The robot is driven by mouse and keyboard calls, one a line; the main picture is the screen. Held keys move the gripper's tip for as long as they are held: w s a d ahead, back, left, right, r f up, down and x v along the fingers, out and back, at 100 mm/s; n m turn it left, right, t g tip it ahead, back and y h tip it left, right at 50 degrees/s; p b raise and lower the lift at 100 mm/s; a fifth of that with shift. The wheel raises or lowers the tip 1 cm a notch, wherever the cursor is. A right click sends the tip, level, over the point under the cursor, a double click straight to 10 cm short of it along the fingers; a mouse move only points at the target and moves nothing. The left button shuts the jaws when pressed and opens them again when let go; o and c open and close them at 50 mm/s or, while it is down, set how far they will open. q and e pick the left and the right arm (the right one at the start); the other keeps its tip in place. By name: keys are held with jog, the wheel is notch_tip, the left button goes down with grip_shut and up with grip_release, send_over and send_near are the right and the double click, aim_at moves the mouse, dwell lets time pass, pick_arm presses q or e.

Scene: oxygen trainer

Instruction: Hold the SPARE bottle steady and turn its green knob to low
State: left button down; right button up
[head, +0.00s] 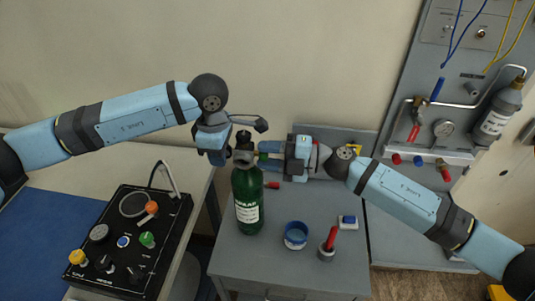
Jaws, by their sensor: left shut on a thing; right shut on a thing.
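The SPARE bottle (249,188) is dark green with a white label and stands upright at the left side of the grey table (290,262). Its grey valve head is at the top. My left gripper (230,154) is shut on the bottle's upper end from the left; its fingers are partly hidden. My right gripper (266,155) comes from the right and is shut at the valve's side, where a bit of the green knob (262,147) shows between bottle and fingers. The knob's setting cannot be read.
A blue round container (295,236), a red-handled item in a holder (328,243) and a small blue-white block (347,222) stand on the table's right. A black control panel (130,243) is at left.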

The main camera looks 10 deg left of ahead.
jog(key=o, duration=0.9)
jog(key=shift+o, duration=0.2)
jog(key=d, duration=1.2)
jog(key=shift+s, duration=0.15)
pick_arm(q)
jog(key=c, duration=1)
grip_release()
jog(key=shift+r, duration=0.1)
